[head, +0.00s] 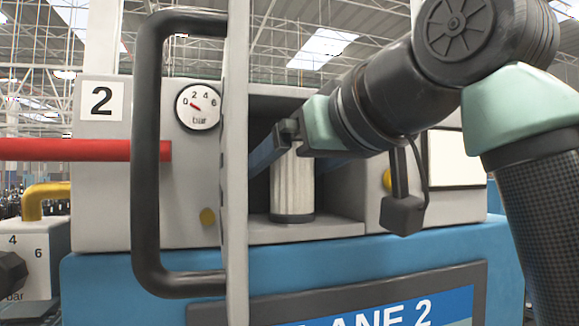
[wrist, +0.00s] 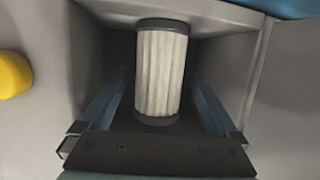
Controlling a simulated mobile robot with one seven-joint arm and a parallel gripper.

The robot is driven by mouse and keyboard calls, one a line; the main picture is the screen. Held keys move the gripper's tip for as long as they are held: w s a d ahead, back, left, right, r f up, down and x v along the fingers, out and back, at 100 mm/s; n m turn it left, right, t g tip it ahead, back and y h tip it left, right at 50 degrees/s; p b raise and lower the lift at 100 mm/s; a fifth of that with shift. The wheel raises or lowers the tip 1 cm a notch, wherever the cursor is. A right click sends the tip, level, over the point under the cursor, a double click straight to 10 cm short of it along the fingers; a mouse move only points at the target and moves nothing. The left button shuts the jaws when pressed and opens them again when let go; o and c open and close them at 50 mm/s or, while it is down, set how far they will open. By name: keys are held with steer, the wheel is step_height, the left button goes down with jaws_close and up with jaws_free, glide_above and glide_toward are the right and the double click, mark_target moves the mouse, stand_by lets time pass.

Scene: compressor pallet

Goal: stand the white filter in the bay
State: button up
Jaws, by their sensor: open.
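The white pleated filter (head: 292,185) stands upright on the floor of the bay (head: 330,228), a recess in the grey housing. Its dark end cap rests on the bay floor. In the wrist view, the filter (wrist: 161,75) appears upside down between the two blue fingers. My gripper (head: 286,163) is open and reaches into the bay, with one finger on each side of the filter. In the wrist view, gaps show between the filter and both fingers. In the head view, the filter's top is hidden behind my gripper.
A grey panel edge (head: 236,130) with a black handle (head: 147,150) stands in front of the bay's left side. A red bar (head: 80,149) passes at left. A pressure gauge (head: 198,106) and a yellow knob (wrist: 13,75) flank the bay. The bay walls are close around my fingers.

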steer(key=b+v, duration=0.5)
steer(key=v, duration=0.6)
steer(key=shift+s+d+r, duration=0.2)
steer(key=shift+s, duration=0.1)
steer(key=shift+f, duration=0.1)
